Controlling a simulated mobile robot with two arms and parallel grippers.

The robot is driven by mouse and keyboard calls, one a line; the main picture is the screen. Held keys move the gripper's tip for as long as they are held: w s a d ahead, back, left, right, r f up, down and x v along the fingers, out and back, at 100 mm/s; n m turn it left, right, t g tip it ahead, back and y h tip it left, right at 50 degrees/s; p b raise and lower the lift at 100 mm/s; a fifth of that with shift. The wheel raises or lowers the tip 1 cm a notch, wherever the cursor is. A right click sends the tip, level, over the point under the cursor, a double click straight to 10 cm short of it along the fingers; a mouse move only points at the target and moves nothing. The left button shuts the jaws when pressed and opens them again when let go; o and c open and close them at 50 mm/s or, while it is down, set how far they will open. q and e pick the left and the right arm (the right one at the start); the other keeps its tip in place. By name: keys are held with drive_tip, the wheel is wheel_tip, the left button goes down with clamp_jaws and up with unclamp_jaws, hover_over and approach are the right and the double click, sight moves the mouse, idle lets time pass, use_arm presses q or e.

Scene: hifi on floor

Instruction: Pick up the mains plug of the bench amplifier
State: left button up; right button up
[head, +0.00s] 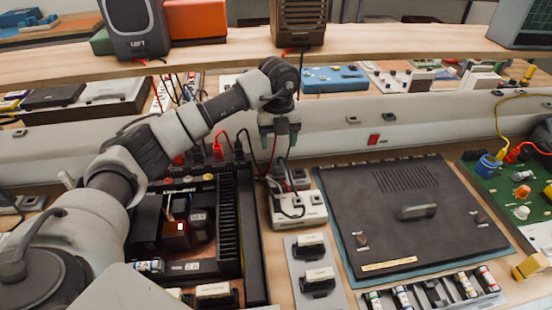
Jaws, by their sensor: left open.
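The bench amplifier is the open black unit with a finned side (229,215), left of centre. A pale power strip (312,216) lies to its right, with dark cable looped over it. A dark plug-like block (298,180) sits at the strip's far end with thin dark leads around it. I cannot tell for sure whether it is the amplifier's mains plug. My left gripper (280,146) points down above that far end, open, with nothing visible between its fingers. It appears apart from the block. My right gripper is not in view.
A large dark flat-lidded unit (420,215) lies right of the strip. A grey plate with black-and-cream parts (313,262) is in front. A shelf (365,41) with speakers runs across above. Red and black leads rise from the amplifier's back edge. A green board (515,180) is at right.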

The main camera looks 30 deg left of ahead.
sight(279, 164)
use_arm(q)
drive_tip(key=f, duration=0.3)
drive_tip(key=shift+s+d+f, duration=0.2)
drive_tip(key=shift+s+f, duration=0.15)
drive_tip(key=f, duration=0.2)
drive_tip(key=f+p, duration=0.1)
drive_tip(key=f, duration=0.3)
drive_tip(key=shift+w+a+p, duration=0.1)
drive_tip(key=shift+w+p, duration=0.15)
drive_tip(key=shift+p, duration=0.1)
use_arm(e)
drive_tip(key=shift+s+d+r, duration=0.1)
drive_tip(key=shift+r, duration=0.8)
use_arm(q)
drive_tip(key=c, duration=1)
drive_tip(key=shift+o, duration=0.2)
drive_tip(key=shift+r, duration=0.15)
